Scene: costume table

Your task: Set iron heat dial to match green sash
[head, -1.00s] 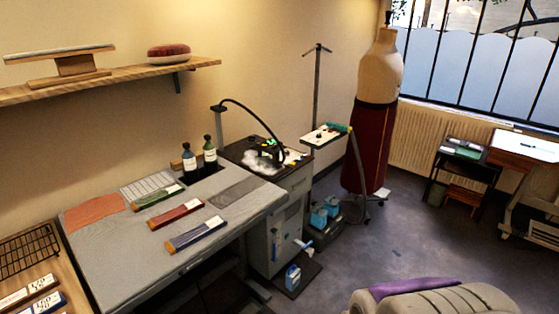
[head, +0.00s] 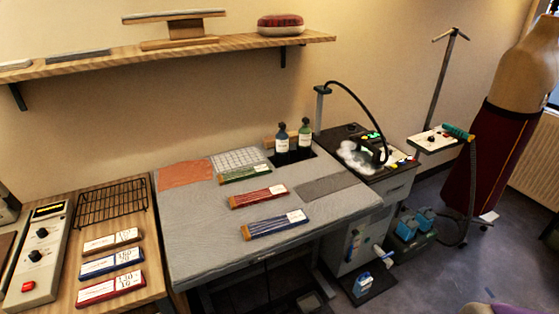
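The green sash (head: 245,173) lies folded with a white label at the back of the grey pressing table (head: 200,240). A dark iron (head: 374,148) with green parts stands at the right on a black-topped cabinet, with white vapour or foam beside it. A grey control box (head: 40,262) at far left has two black knobs (head: 42,233) (head: 35,256) and a red button. A small white panel (head: 435,139) on a stand at right also carries a dark knob. I cannot tell which knob is the iron heat dial, nor any setting. My gripper is not in view.
A red sash (head: 258,196) and a blue sash (head: 275,224) lie in front of the green one. Several number cards (head: 112,261), too blurred to read surely, lie by a black rack (head: 112,203). Two bottles (head: 282,138) stand behind.

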